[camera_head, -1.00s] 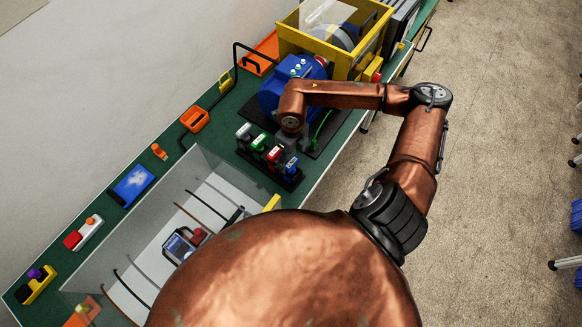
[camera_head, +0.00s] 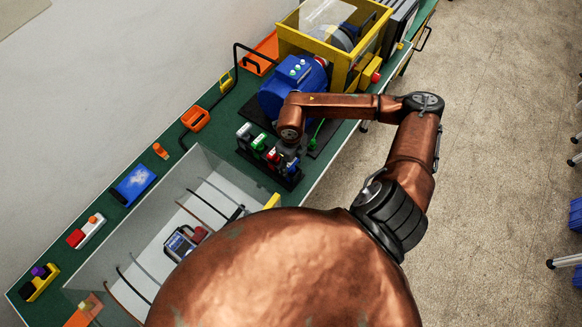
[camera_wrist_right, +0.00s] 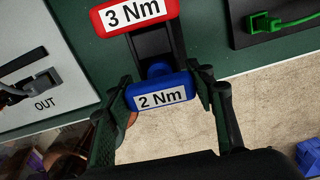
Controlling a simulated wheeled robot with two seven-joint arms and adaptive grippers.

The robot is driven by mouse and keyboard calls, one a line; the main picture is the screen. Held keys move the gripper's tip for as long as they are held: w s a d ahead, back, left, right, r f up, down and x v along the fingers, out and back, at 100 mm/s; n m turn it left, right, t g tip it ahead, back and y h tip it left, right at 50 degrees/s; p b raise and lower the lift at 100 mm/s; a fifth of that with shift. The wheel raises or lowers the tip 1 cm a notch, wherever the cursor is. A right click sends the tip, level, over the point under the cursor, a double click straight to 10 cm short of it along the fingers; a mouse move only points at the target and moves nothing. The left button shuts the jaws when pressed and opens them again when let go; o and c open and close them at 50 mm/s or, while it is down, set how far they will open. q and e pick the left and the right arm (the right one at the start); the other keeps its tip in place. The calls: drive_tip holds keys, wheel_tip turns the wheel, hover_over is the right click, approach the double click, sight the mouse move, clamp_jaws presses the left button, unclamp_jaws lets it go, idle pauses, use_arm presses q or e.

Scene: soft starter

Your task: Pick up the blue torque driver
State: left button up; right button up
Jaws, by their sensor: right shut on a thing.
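The blue torque driver (camera_wrist_right: 160,95), labelled "2 Nm", shows in the right wrist view between the two dark fingers of my right gripper (camera_wrist_right: 170,82). The fingers are shut on its handle from both sides. In the head view my right gripper (camera_head: 290,150) points down over the near right end of the black driver rack (camera_head: 270,172) and largely hides the blue driver. The red driver (camera_wrist_right: 130,15), labelled "3 Nm", stands beside it. I cannot tell whether the blue driver is clear of its slot. My left gripper is not in view.
Green and white drivers stand farther left in the rack. A blue motor (camera_head: 291,88) on a black mat and a yellow bin (camera_head: 345,65) stand behind. A grey enclosure (camera_head: 150,225) lies to the left. The bench's front edge is close to the rack, with open floor beyond.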

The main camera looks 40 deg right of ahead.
drive_tip(key=c, duration=0.5)
drive_tip(key=shift+r, duration=0.1)
wheel_tip(320, 180, up, 10)
drive_tip(key=shift+f+b, duration=0.1)
drive_tip(key=shift+b, duration=0.85)
drive_tip(key=o, duration=0.6)
drive_tip(key=c, duration=0.5)
